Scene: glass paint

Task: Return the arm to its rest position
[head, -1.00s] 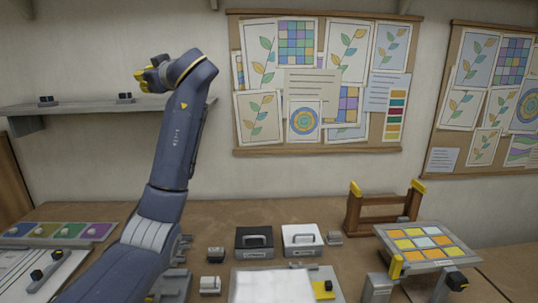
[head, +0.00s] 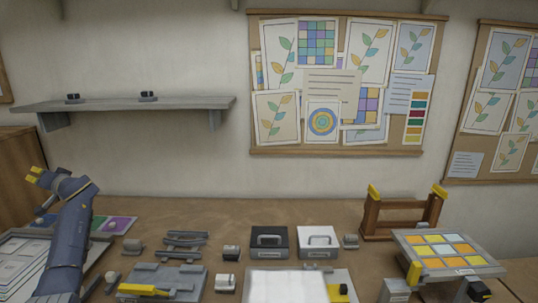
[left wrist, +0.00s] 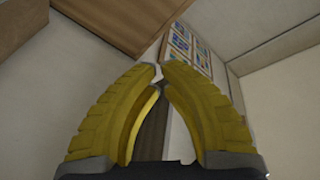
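My left arm stands at the far left of the head view, over the left end of the bench (head: 210,212). Its gripper, with yellow fingers (head: 33,174), is raised above the bench and points up and left, clear of the objects. In the left wrist view the two yellow ribbed fingers (left wrist: 157,71) meet almost tip to tip, with nothing held between them. My right arm and gripper do not show.
A wall shelf (head: 110,104) carries two small dark items. On the bench are a black case (head: 268,258), a white case (head: 317,256), a wooden rack (head: 370,217) and a tilted panel of coloured tiles (head: 405,240). Grey fixtures (head: 185,240) stand nearer the arm.

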